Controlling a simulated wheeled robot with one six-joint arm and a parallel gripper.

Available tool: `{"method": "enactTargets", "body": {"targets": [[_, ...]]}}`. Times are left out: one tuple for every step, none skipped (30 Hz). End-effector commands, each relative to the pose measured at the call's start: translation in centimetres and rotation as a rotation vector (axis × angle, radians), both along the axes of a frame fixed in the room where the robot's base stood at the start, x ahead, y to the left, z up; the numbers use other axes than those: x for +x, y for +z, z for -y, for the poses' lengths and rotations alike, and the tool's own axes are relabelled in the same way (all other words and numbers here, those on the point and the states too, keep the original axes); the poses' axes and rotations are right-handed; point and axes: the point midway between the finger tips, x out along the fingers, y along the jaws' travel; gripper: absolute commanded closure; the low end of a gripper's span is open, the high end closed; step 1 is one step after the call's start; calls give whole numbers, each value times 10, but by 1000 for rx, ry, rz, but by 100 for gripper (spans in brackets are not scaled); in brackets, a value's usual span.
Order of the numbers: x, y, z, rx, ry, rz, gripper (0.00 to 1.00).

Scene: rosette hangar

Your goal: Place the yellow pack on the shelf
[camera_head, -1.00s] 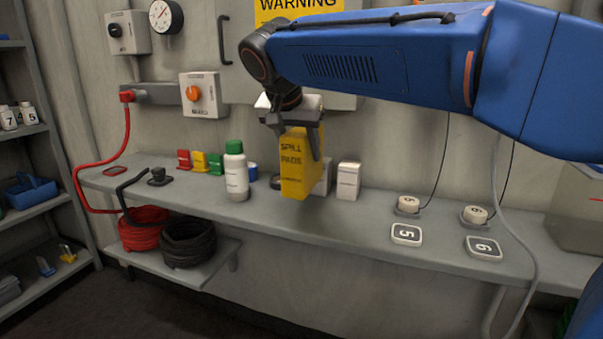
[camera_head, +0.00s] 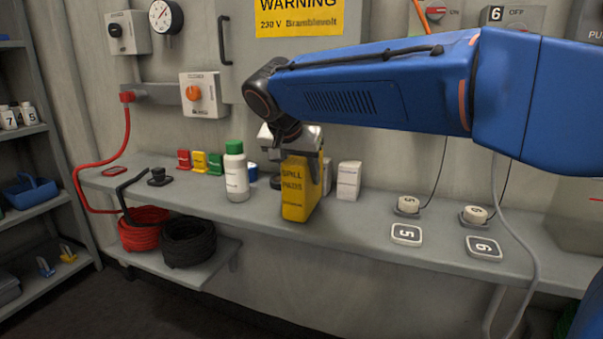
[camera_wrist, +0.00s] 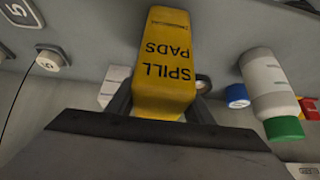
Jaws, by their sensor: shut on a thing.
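The yellow pack (camera_head: 298,194), marked "SPILL PADS", is upright at the front part of the long grey shelf (camera_head: 350,225). Its base is at or very close to the shelf top; I cannot tell if it touches. My gripper (camera_head: 300,160) is shut on the upper part of the pack from above. In the wrist view the pack (camera_wrist: 166,65) sits between the fingers, its lettering upside down.
A white bottle with a green cap (camera_head: 236,175) stands just left of the pack. A white box (camera_head: 348,181) stands to its right. Further right are number plates (camera_head: 406,234) and round white plugs (camera_head: 408,204). The shelf between box and plates is clear.

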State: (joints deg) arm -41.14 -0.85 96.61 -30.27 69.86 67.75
Motion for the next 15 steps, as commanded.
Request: {"method": "enactTargets", "body": {"targets": [[0, -1, 0, 0, 0, 0, 81], [0, -1, 0, 0, 0, 0, 48], [0, -1, 0, 0, 0, 0, 39], [0, -1, 0, 0, 0, 0, 34], [0, -1, 0, 0, 0, 0, 34], [0, -1, 0, 0, 0, 0, 34], [0, -1, 0, 0, 0, 0, 34], [0, -1, 0, 0, 0, 0, 34], [0, -1, 0, 0, 0, 0, 34], [0, -1, 0, 0, 0, 0, 34], [0, -1, 0, 0, 0, 0, 34], [0, -1, 0, 0, 0, 0, 34], [0, 0, 0, 0, 0, 0, 34], [0, 1, 0, 0, 0, 0, 34], [0, 3, 0, 0, 0, 0, 34]]}}
